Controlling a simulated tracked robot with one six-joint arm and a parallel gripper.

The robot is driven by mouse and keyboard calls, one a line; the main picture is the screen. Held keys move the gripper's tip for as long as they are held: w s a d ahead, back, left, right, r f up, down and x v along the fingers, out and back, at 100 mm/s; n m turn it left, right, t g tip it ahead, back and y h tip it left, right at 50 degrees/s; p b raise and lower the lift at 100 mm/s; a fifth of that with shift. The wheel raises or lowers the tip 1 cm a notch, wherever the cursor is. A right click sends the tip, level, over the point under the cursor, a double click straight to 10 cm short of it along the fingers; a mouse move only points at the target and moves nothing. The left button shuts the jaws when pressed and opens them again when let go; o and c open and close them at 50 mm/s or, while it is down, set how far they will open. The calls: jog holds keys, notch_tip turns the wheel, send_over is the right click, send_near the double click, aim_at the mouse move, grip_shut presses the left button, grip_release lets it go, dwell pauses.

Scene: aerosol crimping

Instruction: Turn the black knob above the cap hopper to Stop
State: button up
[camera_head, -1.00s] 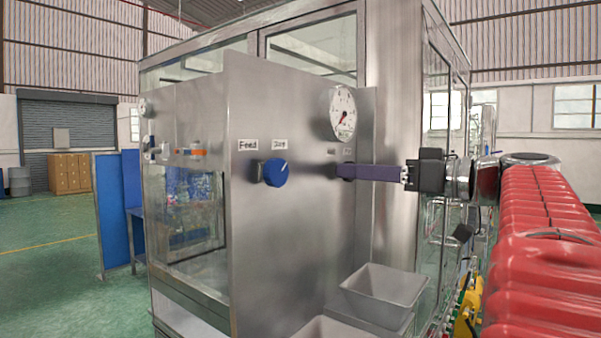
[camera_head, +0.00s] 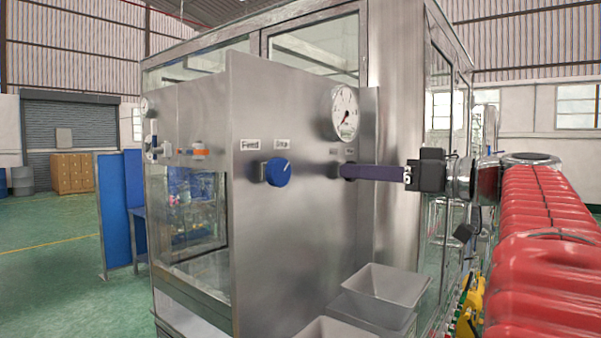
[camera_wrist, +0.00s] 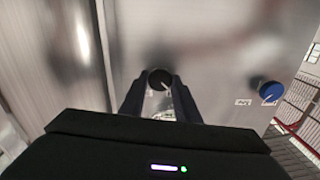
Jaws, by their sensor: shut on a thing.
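The black knob (camera_wrist: 159,79) sits on the steel panel (camera_wrist: 215,50), with a pale pointer mark towards the lower right in the wrist view. My gripper (camera_wrist: 159,84) has one finger on each side of it and is shut on it. In the head view my gripper (camera_head: 349,171) reaches the panel from the right, and its fingers mostly hide the black knob. Two small labels above the knob are partly covered and too small to read. The knob's exact setting cannot be told.
A blue knob (camera_head: 278,172) under Feed and Stop labels is left of my gripper. A round gauge (camera_head: 344,113) is just above. A grey hopper (camera_head: 378,282) projects below. The floor at left is open.

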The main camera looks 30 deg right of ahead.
jog(key=shift+m, duration=0.4)
jog(key=shift+d+f+m, duration=0.1)
jog(key=shift+f+m, duration=0.05)
jog(key=shift+m, duration=4.15)
jog(key=shift+d+f+m, duration=0.1)
jog(key=shift+m, duration=4.2)
jog(key=o, duration=1)
jog(key=shift+o, duration=0.2)
jog(key=shift+r, duration=0.1)
jog(key=shift+s, duration=0.15)
